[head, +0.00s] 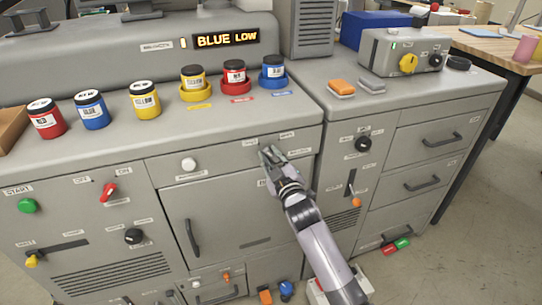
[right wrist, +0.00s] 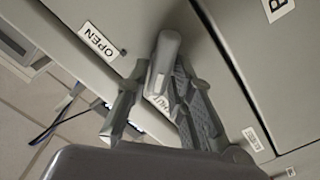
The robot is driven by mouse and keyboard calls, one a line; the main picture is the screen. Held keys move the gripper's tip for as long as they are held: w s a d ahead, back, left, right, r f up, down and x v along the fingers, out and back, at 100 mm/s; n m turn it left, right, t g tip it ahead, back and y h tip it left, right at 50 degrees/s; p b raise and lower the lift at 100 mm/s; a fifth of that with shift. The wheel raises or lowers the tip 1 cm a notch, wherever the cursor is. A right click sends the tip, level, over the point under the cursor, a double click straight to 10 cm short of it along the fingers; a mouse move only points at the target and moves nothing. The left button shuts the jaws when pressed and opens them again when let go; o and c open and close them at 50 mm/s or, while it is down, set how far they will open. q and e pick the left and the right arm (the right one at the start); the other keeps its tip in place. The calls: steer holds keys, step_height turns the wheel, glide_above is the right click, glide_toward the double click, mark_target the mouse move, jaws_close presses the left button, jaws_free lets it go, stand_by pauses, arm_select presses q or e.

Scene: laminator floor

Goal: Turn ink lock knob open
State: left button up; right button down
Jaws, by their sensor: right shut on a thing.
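The ink lock knob (right wrist: 167,52) is a light grey bar on the machine's grey front, between an OPEN label (right wrist: 99,40) and a partly covered label ending in "HUT". My right gripper (right wrist: 165,85) is shut on it, with one finger on each side in the right wrist view. In the head view my right gripper (head: 268,155) is at the upper right of the cabinet front, just below the counter edge, and hides most of the knob. The knob's exact angle is hard to tell. My left gripper is not in view.
Several ink jars, such as a yellow one (head: 145,105), stand on the counter (head: 225,118) above. A white knob (head: 188,164) and a door with a dark handle (head: 191,237) are left of my arm. A drawer cabinet (head: 425,185) stands to the right.

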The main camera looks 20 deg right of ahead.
steer(key=m+p, duration=0.1)
steer(key=m, duration=0.3)
steer(key=shift+d+r+p, duration=0.15)
steer(key=shift+p, duration=0.2)
steer(key=m+p, duration=0.1)
steer(key=m, duration=0.4)
steer(key=shift+d+p, duration=0.2)
steer(key=shift+p, duration=0.1)
steer(key=shift+d+f+m+p, duration=0.15)
steer(key=shift+m+p, duration=0.2)
steer(key=shift+m, duration=1.5)
steer(key=shift+d+f+m+p, duration=0.15)
steer(key=shift+m+p, duration=0.15)
steer(key=shift+m, duration=1.55)
steer(key=c, duration=1.5)
jaws_free()
steer(key=shift+s, duration=0.1)
steer(key=s, duration=1.1)
steer(key=shift+s+d+r, duration=0.1)
steer(key=shift+s+d, duration=0.1)
steer(key=shift+s, duration=0.2)
